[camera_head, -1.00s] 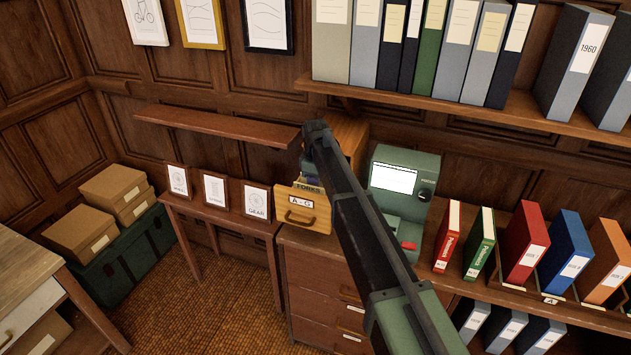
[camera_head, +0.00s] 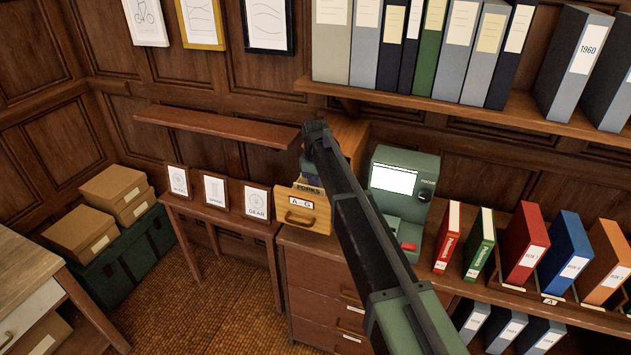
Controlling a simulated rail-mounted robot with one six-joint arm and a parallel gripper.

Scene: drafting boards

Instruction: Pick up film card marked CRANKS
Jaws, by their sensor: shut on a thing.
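An open wooden card drawer (camera_head: 318,222) marked A–G juts out of its cabinet on the counter. A card tab reading FORKS (camera_head: 308,189) shows just behind its front edge. Several card edges behind it are too small and covered to read. I cannot make out a card marked CRANKS. My dark arm runs from the lower right up to a joint above the drawer and covers its right side. My gripper and its fingertips are hidden behind the arm, so I cannot see what they hold.
A green film reader (camera_head: 405,170) with a lit screen stands right of the drawer, close to my arm. Several binders stand further right and on the upper shelf (camera_head: 450,100). A small table (camera_head: 225,222) with framed cards is at left.

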